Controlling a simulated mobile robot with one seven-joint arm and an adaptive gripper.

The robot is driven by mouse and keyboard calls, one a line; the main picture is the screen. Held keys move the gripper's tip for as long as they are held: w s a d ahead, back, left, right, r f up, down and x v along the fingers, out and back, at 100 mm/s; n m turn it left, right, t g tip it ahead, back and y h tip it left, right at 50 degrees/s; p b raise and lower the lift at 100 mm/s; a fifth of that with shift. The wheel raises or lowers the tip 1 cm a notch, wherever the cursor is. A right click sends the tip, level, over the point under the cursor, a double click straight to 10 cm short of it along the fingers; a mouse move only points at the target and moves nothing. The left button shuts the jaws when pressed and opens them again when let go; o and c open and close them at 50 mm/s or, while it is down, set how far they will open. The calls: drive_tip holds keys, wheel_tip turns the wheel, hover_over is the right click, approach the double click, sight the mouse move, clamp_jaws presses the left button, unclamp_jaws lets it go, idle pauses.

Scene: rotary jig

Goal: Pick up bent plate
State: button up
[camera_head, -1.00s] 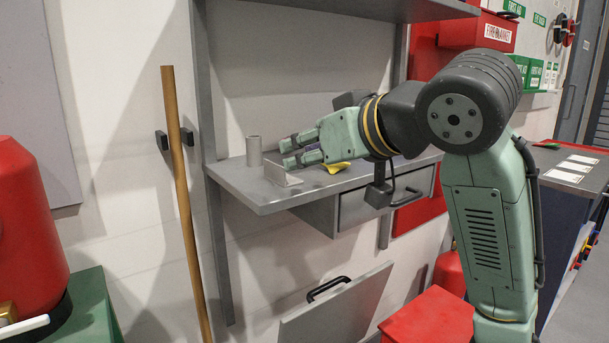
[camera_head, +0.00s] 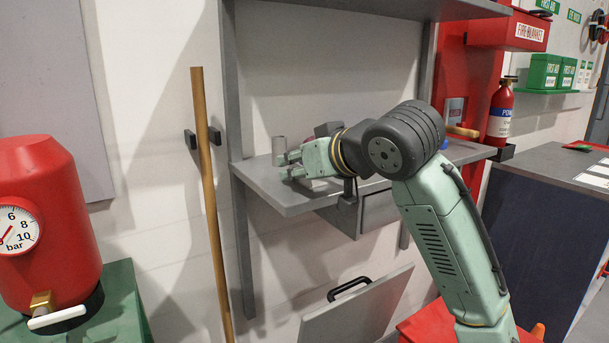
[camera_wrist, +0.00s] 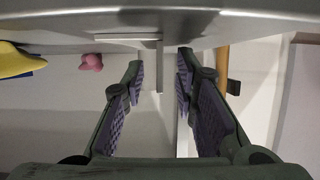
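The bent plate (camera_wrist: 159,64) is a thin grey metal piece, seen nearly edge-on in the wrist view. Its upright strip stands between the tips of my gripper (camera_wrist: 161,76), with a visible gap on both sides. The gripper is open, its purple-padded fingers apart and empty. In the head view my gripper (camera_head: 285,166) reaches left over the grey shelf (camera_head: 285,203). There its fingers and wrist cover most or all of the plate.
A grey tube (camera_head: 279,148) stands on the shelf just beyond the fingertips. A yellow piece (camera_wrist: 20,62) and a small pink thing (camera_wrist: 91,62) show left in the wrist view. A wooden pole (camera_head: 205,190) leans at the wall. A red tank (camera_head: 45,220) stands left.

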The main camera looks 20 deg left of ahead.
drive_tip(key=shift+c, duration=0.4)
clamp_jaws()
drive_tip(key=shift+r, duration=0.1)
